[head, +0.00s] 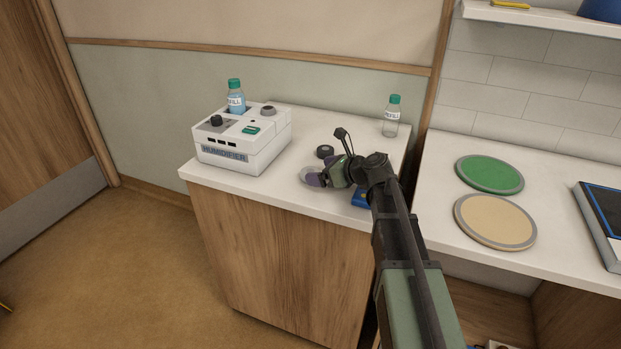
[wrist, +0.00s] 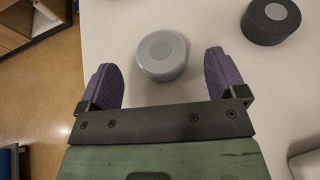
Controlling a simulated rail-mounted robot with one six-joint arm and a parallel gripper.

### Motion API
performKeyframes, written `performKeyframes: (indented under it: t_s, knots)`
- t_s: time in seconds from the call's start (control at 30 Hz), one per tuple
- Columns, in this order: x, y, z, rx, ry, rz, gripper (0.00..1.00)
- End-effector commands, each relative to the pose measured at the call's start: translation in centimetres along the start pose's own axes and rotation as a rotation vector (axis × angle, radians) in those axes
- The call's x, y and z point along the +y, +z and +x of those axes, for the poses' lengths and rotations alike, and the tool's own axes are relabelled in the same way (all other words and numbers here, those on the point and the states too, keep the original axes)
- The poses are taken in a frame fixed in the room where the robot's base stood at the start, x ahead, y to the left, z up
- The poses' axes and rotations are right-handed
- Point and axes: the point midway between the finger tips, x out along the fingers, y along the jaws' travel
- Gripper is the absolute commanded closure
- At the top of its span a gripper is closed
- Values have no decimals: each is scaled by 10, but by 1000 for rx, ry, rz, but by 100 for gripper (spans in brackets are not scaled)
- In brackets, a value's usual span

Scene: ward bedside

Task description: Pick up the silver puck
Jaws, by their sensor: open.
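My gripper is open and nothing is held. In the head view my gripper (head: 313,178) is low over the counter's front part, and the silver puck (head: 308,172) shows only partly behind the purple finger.
A black puck (head: 325,152) stands close by, right of the silver one in the wrist view (wrist: 271,20). A white humidifier (head: 240,150) with a blue refill bottle (head: 236,100) is to the left. A clear refill bottle (head: 391,118) stands at the back right. The counter's front edge is close.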

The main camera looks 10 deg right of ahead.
Motion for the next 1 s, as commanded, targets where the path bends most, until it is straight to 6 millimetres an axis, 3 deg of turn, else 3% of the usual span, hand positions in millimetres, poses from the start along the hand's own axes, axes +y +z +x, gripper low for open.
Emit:
performKeyframes:
  t_s: [0.13,0.37,0.77,1.0]
  knots:
    - [-1,-4,31,0,1,-1,10]
    - [0,-1,34,1,-1,0,10]
    - [0,-1,33,1,0,-1,70]
    - [0,0,33,0,0,0,73]
